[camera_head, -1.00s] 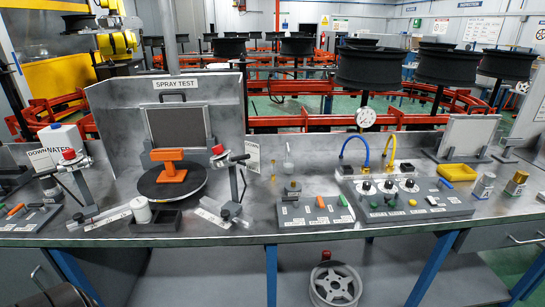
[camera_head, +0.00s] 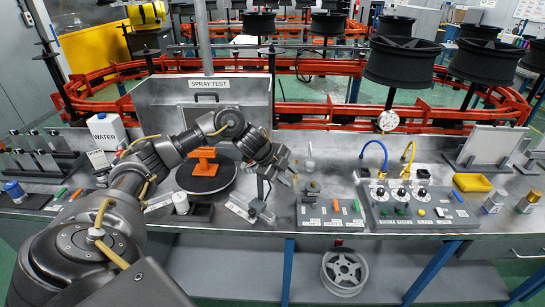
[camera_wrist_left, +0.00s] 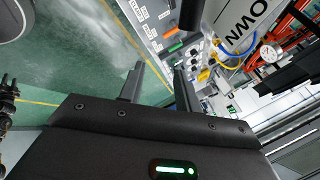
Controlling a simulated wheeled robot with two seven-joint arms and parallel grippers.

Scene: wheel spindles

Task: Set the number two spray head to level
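The number two spray head stand (camera_head: 259,205) is beside the turntable, on its right. Its upper part and red-topped head are hidden behind my left gripper (camera_head: 291,177), so I cannot tell its tilt. In the left wrist view, my left gripper (camera_wrist_left: 158,84) has two dark fingers apart with nothing between them. A white sign reading DOWN (camera_wrist_left: 250,22) and a dark post (camera_wrist_left: 192,14) show beyond the fingers. The orange fixture (camera_head: 203,160) sits on the dark round turntable (camera_head: 206,184). My right gripper is not in view.
The spray test booth (camera_head: 209,84) rises behind the turntable. A control panel with several knobs (camera_head: 420,210) and a smaller panel (camera_head: 330,214) lie to the right. A white WATER container (camera_head: 105,130) is at the left.

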